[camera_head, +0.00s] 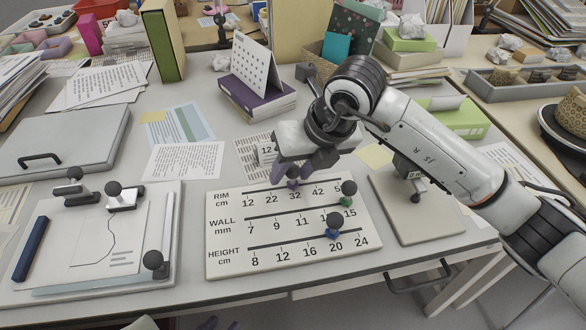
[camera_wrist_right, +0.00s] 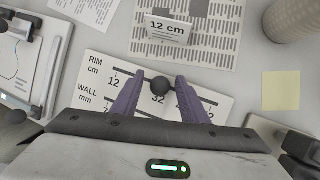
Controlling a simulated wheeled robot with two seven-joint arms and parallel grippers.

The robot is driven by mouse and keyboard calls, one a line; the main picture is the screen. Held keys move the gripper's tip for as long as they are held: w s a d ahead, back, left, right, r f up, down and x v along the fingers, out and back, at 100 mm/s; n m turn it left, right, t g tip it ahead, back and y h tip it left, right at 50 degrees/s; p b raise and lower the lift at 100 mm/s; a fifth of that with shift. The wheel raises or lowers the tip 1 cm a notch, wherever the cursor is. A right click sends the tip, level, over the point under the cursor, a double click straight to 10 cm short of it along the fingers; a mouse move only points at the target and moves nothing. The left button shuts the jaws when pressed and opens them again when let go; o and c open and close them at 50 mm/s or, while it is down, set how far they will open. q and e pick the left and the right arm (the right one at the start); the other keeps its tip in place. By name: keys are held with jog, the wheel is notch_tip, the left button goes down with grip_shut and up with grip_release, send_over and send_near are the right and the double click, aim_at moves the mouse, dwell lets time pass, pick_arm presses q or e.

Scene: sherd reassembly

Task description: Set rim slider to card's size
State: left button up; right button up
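The white scale board (camera_head: 225,262) lies on the table with RIM, WALL and HEIGHT lines. The rim slider's dark round knob (camera_head: 293,172) stands on the top line, near its middle; it also shows in the wrist view (camera_wrist_right: 160,85). A purple tip (camera_head: 208,323) at the bottom edge may be my left gripper.
A drawing board (camera_head: 170,205) lies left, a beige plate (camera_head: 415,220) right. Printed sheets (camera_head: 185,160) lie behind.

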grip_shut()
jog(key=a, duration=0.3)
jog(key=s+a, duration=0.1)
jog(key=a, duration=0.2)
jog(key=a+b, duration=0.1)
jog(key=a, duration=0.1)
jog(key=shift+s+a, duration=0.35)
jog(key=shift+a, duration=0.05)
jog(key=shift+s+a+r, duration=0.1)
jog(key=shift+s+a, duration=0.05)
jog(key=shift+a, duration=0.2)
jog(key=shift+o, duration=0.6)
grip_release()
jog(key=v, duration=1)
jog(key=shift+p, duration=0.3)
jog(key=shift+d, duration=0.1)
